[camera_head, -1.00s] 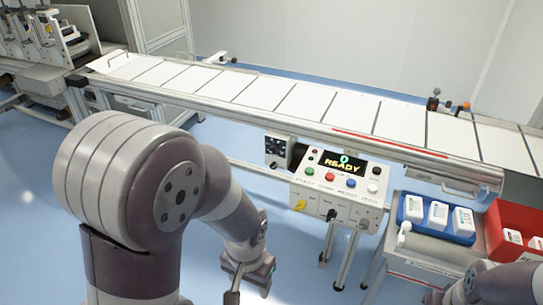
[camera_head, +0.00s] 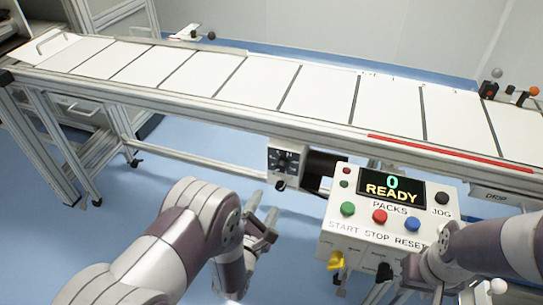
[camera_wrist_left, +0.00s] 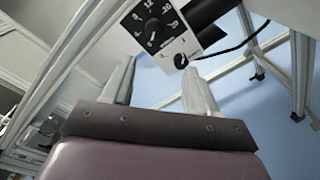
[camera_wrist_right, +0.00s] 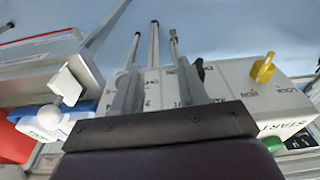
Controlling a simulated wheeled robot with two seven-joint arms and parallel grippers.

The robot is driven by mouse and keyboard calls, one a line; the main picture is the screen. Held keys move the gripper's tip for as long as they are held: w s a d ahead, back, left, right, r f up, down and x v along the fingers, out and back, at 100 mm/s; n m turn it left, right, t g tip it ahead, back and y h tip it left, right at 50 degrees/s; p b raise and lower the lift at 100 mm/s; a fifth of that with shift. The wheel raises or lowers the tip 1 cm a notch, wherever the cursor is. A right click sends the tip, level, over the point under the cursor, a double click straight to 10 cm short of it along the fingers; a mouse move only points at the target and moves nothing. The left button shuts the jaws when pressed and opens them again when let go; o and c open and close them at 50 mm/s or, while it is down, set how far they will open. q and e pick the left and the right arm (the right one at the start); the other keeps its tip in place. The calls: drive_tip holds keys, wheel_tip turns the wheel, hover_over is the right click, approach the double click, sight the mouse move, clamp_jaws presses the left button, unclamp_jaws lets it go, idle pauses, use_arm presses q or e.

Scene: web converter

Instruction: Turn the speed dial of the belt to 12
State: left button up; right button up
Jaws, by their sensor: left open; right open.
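The speed dial (camera_head: 283,162) is a black knob on a small plate with a numbered scale, hung under the belt's front rail. In the left wrist view the dial (camera_wrist_left: 152,27) is at the top, with a smaller black knob (camera_wrist_left: 181,61) below it on the plate. My left gripper (camera_head: 262,210) is open and empty, below and in front of the dial, apart from it. The dial's exact setting is too small to read surely. My right gripper (camera_wrist_right: 158,72) is open and empty near the control box; its fingers are mostly hidden in the head view.
The conveyor belt (camera_head: 245,82) runs above the dial. The control box (camera_head: 340,240) stands right of it, with buttons, a yellow knob (camera_head: 336,260) and a display (camera_head: 391,190) reading 0 READY. Blue floor is open below the dial. A red bin (camera_wrist_right: 14,145) shows at left in the right wrist view.

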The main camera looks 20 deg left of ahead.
sight(280, 169)
use_arm(q)
drive_tip(key=shift+n+t, duration=0.3)
drive_tip(key=shift+n, duration=0.6)
drive_tip(key=w, duration=0.4)
drive_tip(key=w+r+b, duration=0.1)
drive_tip(key=w, duration=0.3)
drive_tip(key=w+b, duration=0.1)
drive_tip(key=w, duration=0.3)
drive_tip(key=shift+w+d+r, duration=0.1)
drive_tip(key=shift+d+r, duration=0.05)
drive_tip(key=shift+d, duration=0.25)
use_arm(e)
drive_tip(key=shift+s+d+f, duration=0.1)
drive_tip(key=shift+s+f, duration=0.05)
drive_tip(key=shift+f, duration=0.45)
drive_tip(key=shift+s+d+f, duration=0.1)
drive_tip(key=shift+s+f, duration=0.05)
drive_tip(key=shift+f, duration=0.4)
use_arm(q)
drive_tip(key=shift+c, duration=0.3)
drive_tip(key=c, duration=1)
